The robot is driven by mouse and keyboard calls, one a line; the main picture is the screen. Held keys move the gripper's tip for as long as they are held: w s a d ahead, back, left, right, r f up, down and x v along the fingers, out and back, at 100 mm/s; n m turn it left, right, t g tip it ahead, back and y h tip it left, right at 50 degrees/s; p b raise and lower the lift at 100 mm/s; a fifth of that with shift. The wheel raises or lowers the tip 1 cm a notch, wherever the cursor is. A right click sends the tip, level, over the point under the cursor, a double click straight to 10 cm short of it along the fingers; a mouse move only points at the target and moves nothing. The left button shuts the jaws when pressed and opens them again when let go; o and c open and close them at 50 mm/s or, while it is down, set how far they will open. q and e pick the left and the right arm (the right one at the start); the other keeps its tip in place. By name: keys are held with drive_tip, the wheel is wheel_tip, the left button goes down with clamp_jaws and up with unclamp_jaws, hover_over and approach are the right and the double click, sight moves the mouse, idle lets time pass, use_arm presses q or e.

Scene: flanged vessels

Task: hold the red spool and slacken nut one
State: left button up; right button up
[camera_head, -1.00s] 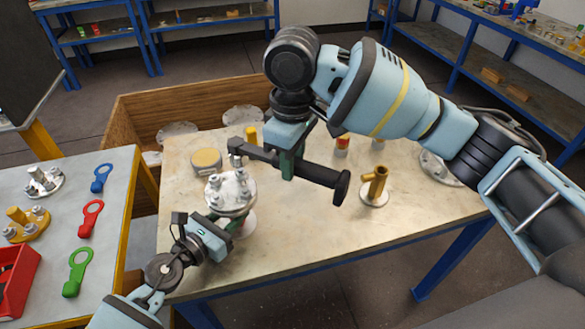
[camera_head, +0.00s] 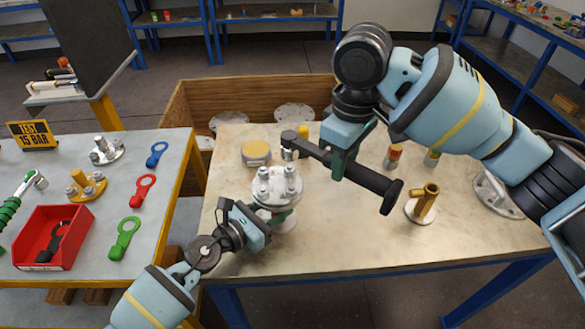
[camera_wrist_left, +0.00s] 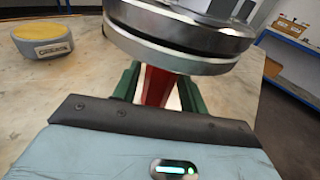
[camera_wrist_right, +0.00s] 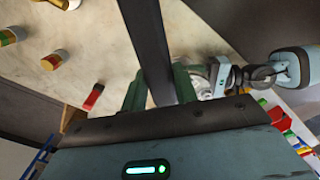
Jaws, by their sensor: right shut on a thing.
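The red spool's neck (camera_wrist_left: 156,88) shows in the left wrist view below a round metal flange (camera_wrist_left: 180,50). In the head view the bolted flange top (camera_head: 277,187) stands near the table's left side. My left gripper (camera_head: 268,226) has its green fingers on either side of the neck; whether both press on it I cannot tell. My right gripper (camera_head: 343,160) is shut on a dark wrench (camera_head: 365,182) with a thick black handle. The wrench's head (camera_head: 289,139) is over the far right nut (camera_head: 291,170); contact is unclear. Nut one's marking is not readable.
A yellow-topped tub (camera_head: 256,152) stands behind the flange. A brass pipe piece (camera_head: 424,203) stands to the right. The left side table holds a red tray (camera_head: 52,238) and a green ring-ended tag (camera_head: 123,238). The table's front middle (camera_head: 340,245) is clear.

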use_arm(q)
drive_tip(key=shift+o, duration=1.3)
use_arm(e)
drive_tip(key=shift+r, duration=0.1)
use_arm(q)
drive_tip(key=v, duration=1.2)
drive_tip(key=shift+s+a, duration=0.1)
use_arm(e)
drive_tip(key=shift+a, duration=0.1)
